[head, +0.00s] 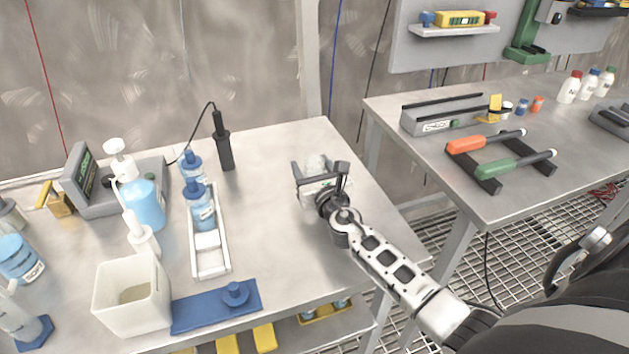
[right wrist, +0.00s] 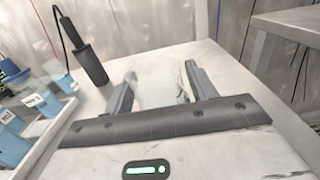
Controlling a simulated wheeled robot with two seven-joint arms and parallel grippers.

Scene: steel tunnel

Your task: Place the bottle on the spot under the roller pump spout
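My right gripper (head: 320,172) is over the right part of the steel table, its two dark fingers apart. A pale, see-through object (right wrist: 162,84), possibly the bottle, is between the fingers in the right wrist view. It nearly fills the gap, but I cannot tell whether the fingers press on it. In the head view, its whitish top (head: 314,163) shows between the fingers, and the gripper hides the rest. A grey device with a tilted screen (head: 84,177) stands at the left back. I cannot make out a roller pump spout or its spot for sure. My left gripper is not in view.
A white rack (head: 222,265) holds blue-capped bottles (head: 200,207). A black handheld tool (head: 222,142) stands behind it. A cream bin (head: 132,292), a blue plate (head: 205,309) and a blue pump bottle (head: 140,203) are left. Tabletop between rack and gripper is clear. A second table (head: 480,205) stands right.

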